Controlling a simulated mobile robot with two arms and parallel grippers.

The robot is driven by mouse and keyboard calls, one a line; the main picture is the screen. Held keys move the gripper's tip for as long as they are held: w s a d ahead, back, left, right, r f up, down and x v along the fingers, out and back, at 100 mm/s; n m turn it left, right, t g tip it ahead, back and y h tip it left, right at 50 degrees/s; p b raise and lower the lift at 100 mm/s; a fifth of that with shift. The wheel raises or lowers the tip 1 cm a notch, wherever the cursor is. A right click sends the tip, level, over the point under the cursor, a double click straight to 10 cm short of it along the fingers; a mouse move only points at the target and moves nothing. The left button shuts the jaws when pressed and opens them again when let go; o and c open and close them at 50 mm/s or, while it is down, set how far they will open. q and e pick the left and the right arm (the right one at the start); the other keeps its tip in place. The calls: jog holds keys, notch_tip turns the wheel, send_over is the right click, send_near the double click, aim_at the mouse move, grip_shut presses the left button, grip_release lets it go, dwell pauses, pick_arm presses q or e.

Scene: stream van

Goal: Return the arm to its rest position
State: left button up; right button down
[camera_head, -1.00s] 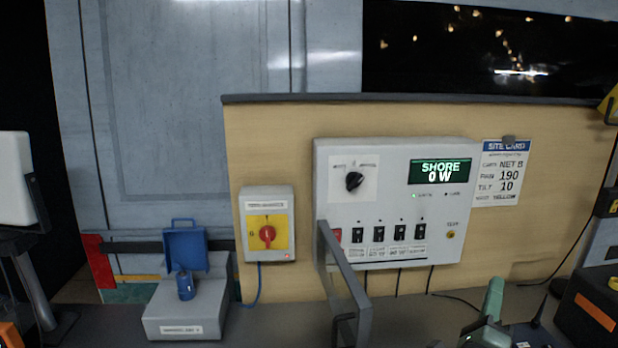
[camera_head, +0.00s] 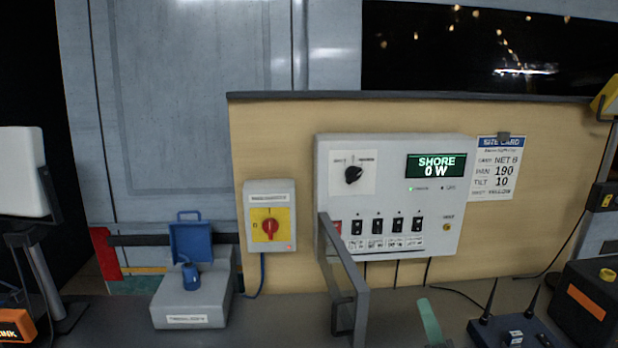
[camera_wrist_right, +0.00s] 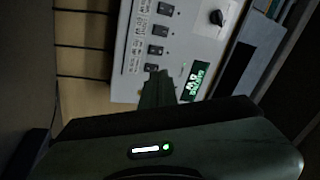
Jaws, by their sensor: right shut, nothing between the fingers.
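My right gripper (camera_head: 430,322) shows only as a narrow green fingertip at the bottom edge of the head view, right of centre. It is in front of and below the grey control panel (camera_head: 385,258), apart from it in the picture. In the right wrist view the shut, empty green fingers (camera_wrist_right: 156,90) stand up from my wrist, with the panel (camera_wrist_right: 190,45) beyond them. The rest of my right arm is out of the head view. My left gripper is not in view.
A dark grey bracket (camera_head: 345,270) sticks out before the panel's left side. A red rotary switch (camera_head: 269,229) and a grey box with a blue connector (camera_head: 190,310) are to the left. Radio-like gear (camera_head: 515,335) and a black case (camera_head: 592,300) stand at right.

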jog(key=s+a+f+n+g+y, duration=0.1)
jog(key=s+a+f+n+g, duration=0.1)
jog(key=s+f+n+g, duration=0.1)
jog(key=s+a+f+n+g+y, duration=0.1)
jog(key=s+a+f+n+g, duration=0.2)
jog(key=f, duration=0.4)
jog(key=s+a+f+n+g+y, duration=0.1)
jog(key=s+a+f+n+g, duration=0.2)
jog(key=s+f+n, duration=0.2)
jog(key=shift+s+a+f+g+y, duration=0.1)
jog(key=shift+s+a+g+y, duration=0.1)
jog(key=shift+s, duration=0.15)
jog(key=shift+s+a+f+g+y, duration=0.1)
jog(key=shift+s+g+y, duration=0.1)
jog(key=shift+s, duration=0.15)
jog(key=s+d+f+n+g+h, duration=0.2)
jog(key=s+d+f+g, duration=0.15)
jog(key=s, duration=0.55)
jog(key=s+d+f+n+g+h, duration=0.2)
jog(key=s+d+f+g, duration=0.15)
jog(key=s, duration=0.55)
notch_tip(320, 180, down, 26)
jog(key=s+g, duration=0.2)
jog(key=s+d+f+g, duration=0.1)
jog(key=s+d+f, duration=0.1)
jog(key=s+f, duration=1.5)
jog(key=shift+h, duration=0.4)
